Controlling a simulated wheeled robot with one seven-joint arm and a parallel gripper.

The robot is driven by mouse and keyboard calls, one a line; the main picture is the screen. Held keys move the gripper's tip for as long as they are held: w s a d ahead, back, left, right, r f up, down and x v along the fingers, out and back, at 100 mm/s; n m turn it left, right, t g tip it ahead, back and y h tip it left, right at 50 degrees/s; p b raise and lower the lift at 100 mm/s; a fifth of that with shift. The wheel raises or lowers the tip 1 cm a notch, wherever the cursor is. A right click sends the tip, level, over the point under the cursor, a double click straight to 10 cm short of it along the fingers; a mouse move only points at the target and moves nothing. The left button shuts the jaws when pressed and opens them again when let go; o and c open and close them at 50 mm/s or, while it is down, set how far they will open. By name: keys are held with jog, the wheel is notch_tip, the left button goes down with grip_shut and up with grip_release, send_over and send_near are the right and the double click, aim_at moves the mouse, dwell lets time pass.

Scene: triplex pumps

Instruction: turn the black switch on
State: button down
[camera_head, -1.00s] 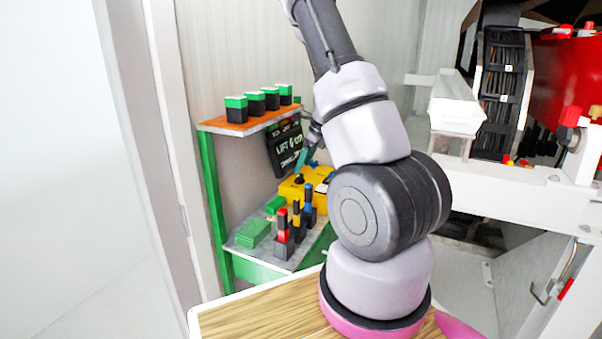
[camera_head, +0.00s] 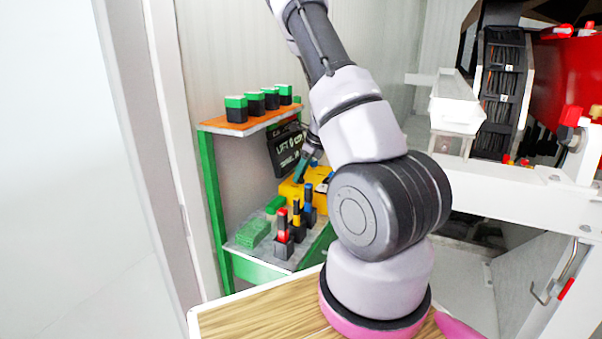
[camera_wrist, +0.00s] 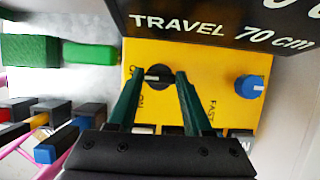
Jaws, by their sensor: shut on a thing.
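The black switch (camera_wrist: 158,76) is a round knob on the yellow control box (camera_wrist: 205,62), with lettering beside it that is partly covered. In the wrist view my gripper (camera_wrist: 160,78) has its two green fingers at either side of the knob, shut on it. In the head view the yellow box (camera_head: 292,190) stands on the green stand, and my gripper (camera_head: 301,176) reaches down to it. My arm hides part of the box there, and the knob is hidden by the fingers.
A blue knob (camera_wrist: 250,86) sits on the same box at right. A black display (camera_wrist: 225,20) reading "TRAVEL 70 cm" overhangs the box. Green blocks (camera_wrist: 90,54) and several coloured levers (camera_head: 283,228) stand to the left. An orange shelf (camera_head: 250,124) with green-topped blocks is above.

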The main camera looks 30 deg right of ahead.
jog(key=n, duration=0.3)
jog(key=shift+w+d+g+y, duration=0.1)
jog(key=shift+d+g+y, duration=0.05)
jog(key=shift+g+y, duration=0.25)
jog(key=n+g, duration=0.1)
jog(key=n, duration=0.2)
jog(key=shift+w+n+y, duration=0.1)
jog(key=shift+n+y, duration=0.2)
jog(key=shift+y, duration=0.1)
jog(key=n+g, duration=0.2)
jog(key=n, duration=0.3)
jog(key=shift+w, duration=0.1)
jog(key=shift+n, duration=0.3)
jog(key=shift+c, duration=1.6)
grip_release()
jog(key=shift+g, duration=0.3)
